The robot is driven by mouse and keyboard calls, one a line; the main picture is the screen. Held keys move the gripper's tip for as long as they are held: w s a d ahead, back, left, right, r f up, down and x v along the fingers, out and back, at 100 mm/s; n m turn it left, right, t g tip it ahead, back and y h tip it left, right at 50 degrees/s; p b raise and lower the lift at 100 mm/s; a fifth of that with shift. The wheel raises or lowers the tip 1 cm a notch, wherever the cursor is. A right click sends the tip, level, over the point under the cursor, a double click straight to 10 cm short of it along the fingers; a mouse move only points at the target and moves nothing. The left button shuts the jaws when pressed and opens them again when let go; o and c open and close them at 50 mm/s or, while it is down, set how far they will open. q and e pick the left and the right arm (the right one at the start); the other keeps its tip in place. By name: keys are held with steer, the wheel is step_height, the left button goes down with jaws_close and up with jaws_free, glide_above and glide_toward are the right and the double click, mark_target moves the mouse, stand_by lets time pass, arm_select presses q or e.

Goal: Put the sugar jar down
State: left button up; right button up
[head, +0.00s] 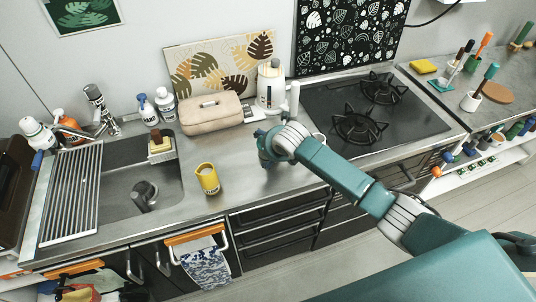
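My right arm reaches in from the lower right. Its gripper (266,151) is low over the steel counter, right of the sink, with the wrist covering most of it. I cannot see whether its fingers are open or hold anything. No jar can be clearly made out as the sugar jar. A small yellow container (207,180) with a pale, dark-lettered band stands upright on the counter left of the gripper, apart from it. A pale rounded thing (319,139) shows partly behind my wrist. My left gripper is out of view.
A beige bread box (210,113) and a white appliance (271,86) stand at the back. The black hob (375,115) lies right, the sink (125,180) left. Bare counter (240,182) shows between the yellow container and my gripper.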

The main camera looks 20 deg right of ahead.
steer(key=c, duration=1.6)
steer(key=shift+r, duration=0.1)
steer(key=shift+c, duration=0.2)
